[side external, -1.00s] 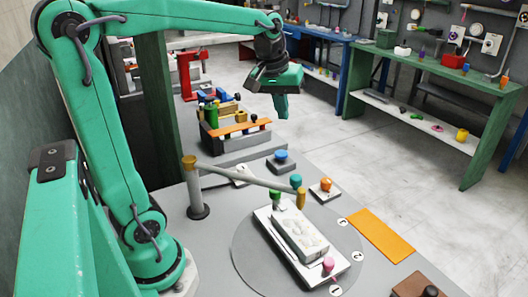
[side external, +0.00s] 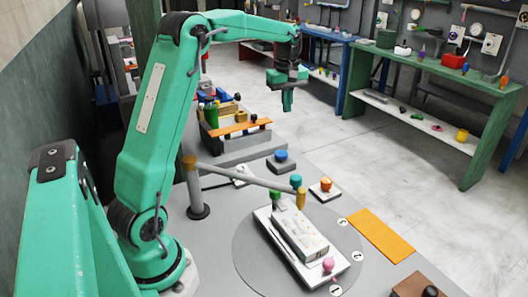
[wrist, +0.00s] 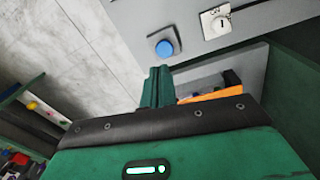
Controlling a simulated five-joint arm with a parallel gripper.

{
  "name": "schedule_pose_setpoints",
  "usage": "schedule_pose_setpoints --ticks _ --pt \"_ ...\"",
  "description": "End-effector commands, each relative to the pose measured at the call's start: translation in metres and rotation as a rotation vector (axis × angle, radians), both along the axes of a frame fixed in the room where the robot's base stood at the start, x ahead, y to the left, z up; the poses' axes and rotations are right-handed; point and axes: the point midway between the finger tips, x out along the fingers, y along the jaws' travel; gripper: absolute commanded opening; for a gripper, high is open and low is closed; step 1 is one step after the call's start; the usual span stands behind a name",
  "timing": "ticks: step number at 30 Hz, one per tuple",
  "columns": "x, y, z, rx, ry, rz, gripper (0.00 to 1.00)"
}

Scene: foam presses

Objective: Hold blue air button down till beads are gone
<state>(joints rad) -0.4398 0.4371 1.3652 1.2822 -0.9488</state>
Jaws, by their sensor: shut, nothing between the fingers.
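The blue button (side external: 281,155) sits on a dark square base at the table's far edge. In the wrist view the blue button (wrist: 165,47) shows just beyond the fingertips, with a gap between. My gripper (side external: 287,108) is shut and empty, pointing down above and beyond the button in the side view. Its closed fingers also show in the wrist view (wrist: 159,72). A pale block (side external: 300,236) with specks on top lies in a white tray (side external: 334,272) on the round plate. I cannot tell whether the specks are beads.
A post with a swing arm (side external: 240,175) reaches over the tray. An orange button (side external: 326,184) stands right of it, near an orange mat (side external: 379,234). A rack (side external: 235,136) of coloured parts is behind. A white switch plate (wrist: 217,21) is near the blue button.

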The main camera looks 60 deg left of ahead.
Motion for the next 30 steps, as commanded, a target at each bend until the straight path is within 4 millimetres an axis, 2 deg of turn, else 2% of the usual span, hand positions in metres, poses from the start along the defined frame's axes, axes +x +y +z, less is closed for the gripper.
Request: schedule_pose_setpoints --ticks 3,10,30 --pt "0.007 0.018 -0.014 -0.013 0.021 0.073 0.00" --pt "0.013 0.038 -0.029 -0.027 0.045 0.162 0.00" --pt "0.014 0.042 -0.037 -0.029 0.050 0.182 0.00"
